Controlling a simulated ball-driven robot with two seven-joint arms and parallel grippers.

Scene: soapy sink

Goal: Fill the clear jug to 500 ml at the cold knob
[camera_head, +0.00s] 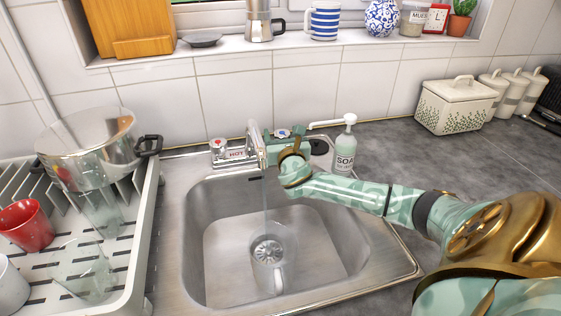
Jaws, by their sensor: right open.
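The clear jug (284,278) stands in the sink below the tap (256,146), over the drain. A thin clear stream appears to fall from the spout towards it. The water level and any markings are too faint to read. The cold knob (283,133) is at the right of the tap, with its blue top showing. My right gripper (284,146) is open at the cold knob, hiding part of it; I cannot tell whether they touch. The hot knob (218,143) with its red top is at the left of the tap. My left gripper is not in view.
My right arm crosses the sink's (345,262) right side. A soap bottle (345,148) stands behind it. A dish rack (140,250) at left holds a steel pot (88,148), a red cup (24,222) and clear glasses. The counter (400,160) at right has free room.

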